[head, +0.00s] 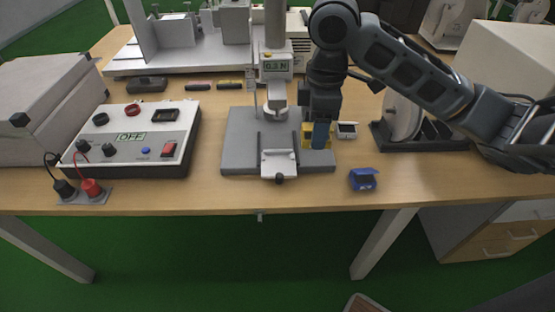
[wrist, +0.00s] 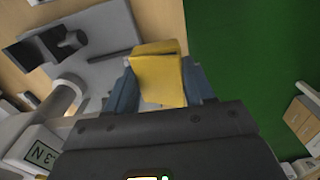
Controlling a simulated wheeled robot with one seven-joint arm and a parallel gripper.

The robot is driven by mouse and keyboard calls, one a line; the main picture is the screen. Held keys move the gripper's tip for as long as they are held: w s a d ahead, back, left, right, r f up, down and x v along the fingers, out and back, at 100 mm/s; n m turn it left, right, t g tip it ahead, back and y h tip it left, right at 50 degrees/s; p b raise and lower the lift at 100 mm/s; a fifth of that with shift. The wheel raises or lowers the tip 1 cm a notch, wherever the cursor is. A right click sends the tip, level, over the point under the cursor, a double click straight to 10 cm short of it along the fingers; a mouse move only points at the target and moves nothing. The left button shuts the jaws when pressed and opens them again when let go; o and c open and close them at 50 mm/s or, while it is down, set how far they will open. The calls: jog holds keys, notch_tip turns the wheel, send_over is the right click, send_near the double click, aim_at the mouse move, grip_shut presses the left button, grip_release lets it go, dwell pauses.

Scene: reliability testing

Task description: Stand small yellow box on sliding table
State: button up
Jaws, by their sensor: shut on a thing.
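The small yellow box (head: 307,131) is held between the blue fingertips of my gripper (head: 318,134), over the right part of the grey test stand base. In the wrist view the yellow box (wrist: 158,76) shows between the two blue fingers (wrist: 160,88), which are shut on it. Whether its underside touches the base is hard to tell. The sliding table (head: 279,162) is the small pale plate at the front middle of the stand, left of and nearer than the box. It looks empty.
The stand's column and force gauge (head: 276,66) rise close left of my gripper. A small blue box (head: 363,179) lies near the table's front edge. A white-grey control unit (head: 133,139) stands left. A dark-based fixture with a disc (head: 402,118) stands right.

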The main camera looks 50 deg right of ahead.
jog(key=shift+s+d+r+n, duration=0.15)
jog(key=shift+s+d+r, duration=0.1)
jog(key=shift+s, duration=0.2)
jog(key=shift+s+d+r+n, duration=0.15)
jog(key=shift+s+d, duration=0.1)
jog(key=shift+s, duration=0.15)
jog(key=shift+w+a+f+p, duration=0.2)
jog(key=shift+w+f+p, duration=0.05)
jog(key=shift+w+f, duration=1.6)
jog(key=shift+w+a+f+p, duration=0.2)
jog(key=shift+w+f+p, duration=0.1)
jog(key=shift+w+f, duration=1.55)
jog(key=shift+w+a+f+p, duration=0.2)
jog(key=shift+w+f+p, duration=0.05)
jog(key=shift+w+f, duration=1.6)
jog(key=shift+f, duration=0.55)
jog(key=o, duration=0.8)
jog(key=shift+c, duration=0.2)
notch_tip(320, 180, up, 13)
jog(key=shift+r+b, duration=0.15)
jog(key=shift+b, duration=0.2)
jog(key=shift+w+a, duration=0.1)
